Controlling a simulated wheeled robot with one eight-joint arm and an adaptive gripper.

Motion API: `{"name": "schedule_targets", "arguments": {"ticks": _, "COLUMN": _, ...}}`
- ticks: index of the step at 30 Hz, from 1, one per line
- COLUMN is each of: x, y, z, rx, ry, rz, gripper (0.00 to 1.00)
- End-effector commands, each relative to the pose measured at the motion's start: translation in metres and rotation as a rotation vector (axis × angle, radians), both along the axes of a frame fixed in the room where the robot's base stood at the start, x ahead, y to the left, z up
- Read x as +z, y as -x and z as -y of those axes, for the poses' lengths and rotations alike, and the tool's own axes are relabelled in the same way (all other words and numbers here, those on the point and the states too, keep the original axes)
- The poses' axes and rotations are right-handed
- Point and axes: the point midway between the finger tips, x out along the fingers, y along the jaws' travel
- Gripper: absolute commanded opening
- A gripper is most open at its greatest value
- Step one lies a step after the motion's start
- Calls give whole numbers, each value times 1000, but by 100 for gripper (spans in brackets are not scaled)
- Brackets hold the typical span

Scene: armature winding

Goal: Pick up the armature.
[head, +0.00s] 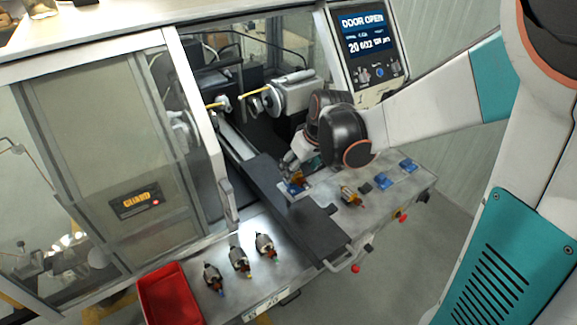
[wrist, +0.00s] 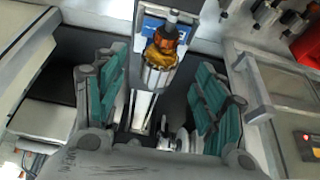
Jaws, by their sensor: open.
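An armature (wrist: 160,58) with copper-orange windings and a grey ribbed core stands out in the wrist view, over a blue holder (wrist: 150,24). In the head view this armature (head: 297,178) is partly hidden beside my gripper (head: 298,162), at the dark ledge in front of the open machine. My gripper (wrist: 160,80) is open, with teal-padded fingers on the left and right of the wrist view. The armature lies in line with the gap between them, towards the fingertips. I see no contact between the pads and it.
Another armature (head: 351,196) lies to the right, near blue holders (head: 389,180).

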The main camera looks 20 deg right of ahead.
Motion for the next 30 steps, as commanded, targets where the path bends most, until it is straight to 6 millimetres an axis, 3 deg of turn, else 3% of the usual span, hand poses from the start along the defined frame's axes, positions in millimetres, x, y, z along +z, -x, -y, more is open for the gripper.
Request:
{"name": "schedule_targets", "arguments": {"ticks": 12, "x": -39, "y": -19, "z": -6, "rx": -1, "ry": 0, "rz": 0, "gripper": 65}}
{"name": "schedule_targets", "arguments": {"ticks": 22, "x": -43, "y": -20, "z": -6, "rx": 0, "ry": 0, "rz": 0, "gripper": 65}}
{"name": "schedule_targets", "arguments": {"ticks": 30, "x": -43, "y": -20, "z": -6, "rx": 0, "ry": 0, "rz": 0, "gripper": 5}}
